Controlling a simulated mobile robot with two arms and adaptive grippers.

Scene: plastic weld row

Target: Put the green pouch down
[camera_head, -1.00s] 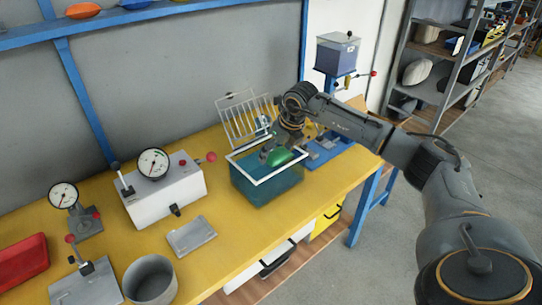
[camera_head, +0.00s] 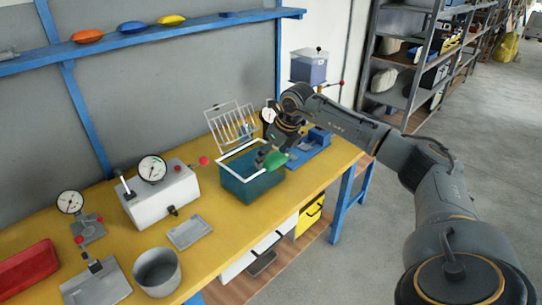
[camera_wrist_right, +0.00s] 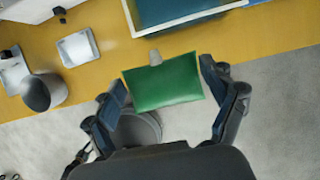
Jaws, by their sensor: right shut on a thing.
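The green pouch (camera_head: 276,161) is held in my right gripper (camera_head: 267,154), at the right end of the teal bin in the head view. In the right wrist view the pouch (camera_wrist_right: 163,85) spans the space between the two dark fingers, with a small grey tab at its top edge. The teal bin (camera_head: 252,188) has a white rim and stands on the yellow bench. In the wrist view its rim (camera_wrist_right: 190,18) lies beyond the pouch, apart from it in the picture. My left gripper is not in view.
A wire rack (camera_head: 232,126) stands behind the bin. A blue fixture (camera_head: 312,150) is right of it. A white gauge box (camera_head: 160,194), a grey plate (camera_head: 189,232) and a grey cup (camera_head: 157,270) are to the left. Bare yellow bench (camera_head: 226,222) shows in front of the bin.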

